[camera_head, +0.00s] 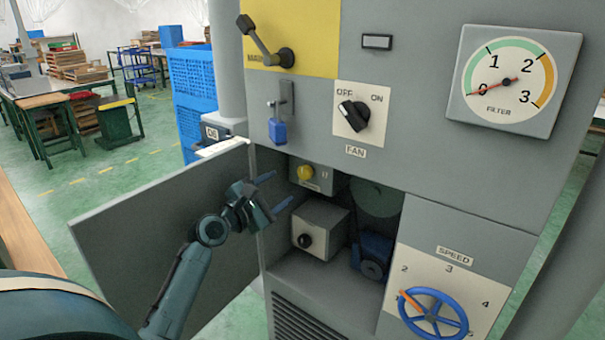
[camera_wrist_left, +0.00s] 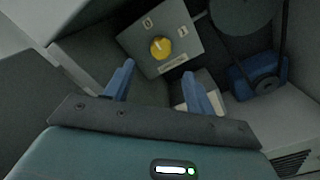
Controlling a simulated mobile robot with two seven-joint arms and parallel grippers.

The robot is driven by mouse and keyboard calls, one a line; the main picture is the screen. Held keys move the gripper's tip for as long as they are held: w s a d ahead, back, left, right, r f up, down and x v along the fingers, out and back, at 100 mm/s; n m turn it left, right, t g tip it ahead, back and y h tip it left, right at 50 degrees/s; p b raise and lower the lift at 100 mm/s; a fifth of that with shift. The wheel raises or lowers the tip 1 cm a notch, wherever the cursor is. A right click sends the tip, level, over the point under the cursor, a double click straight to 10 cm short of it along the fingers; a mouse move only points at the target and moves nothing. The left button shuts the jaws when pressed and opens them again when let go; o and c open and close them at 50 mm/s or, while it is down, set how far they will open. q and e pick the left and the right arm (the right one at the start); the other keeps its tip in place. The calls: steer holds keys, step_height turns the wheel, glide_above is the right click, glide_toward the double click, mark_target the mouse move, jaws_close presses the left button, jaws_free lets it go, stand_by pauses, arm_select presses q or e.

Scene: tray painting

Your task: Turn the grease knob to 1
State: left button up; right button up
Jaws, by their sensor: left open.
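The yellow knob (camera_head: 305,173) sits on a small grey box inside the open cabinet compartment. In the left wrist view the knob (camera_wrist_left: 161,48) shows on its plate, with a 0 and a 1 marked above it. The label below the knob is too small to read, and I cannot tell its setting for certain. My left gripper (camera_head: 274,191) is open and empty at the compartment's opening, to the left of the knob and apart from it. Its two blue fingers (camera_wrist_left: 160,74) point toward the knob's plate. My right gripper is not in view.
The cabinet door (camera_head: 160,225) stands open on the left, beside my left arm. Below the knob are a grey box with a black knob (camera_head: 322,226) and a blue motor (camera_head: 372,255). A blue padlock (camera_head: 277,131) hangs above. The blue speed wheel (camera_head: 433,313) is at the lower right.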

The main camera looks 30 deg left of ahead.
mark_target(302, 174)
arm_select(q)
steer(key=w, duration=0.9)
steer(key=shift+w+d+f, duration=0.1)
steer(key=shift+w+d, duration=0.2)
steer(key=shift+d, duration=0.1)
steer(key=shift+c, duration=0.2)
steer(key=c, duration=0.9)
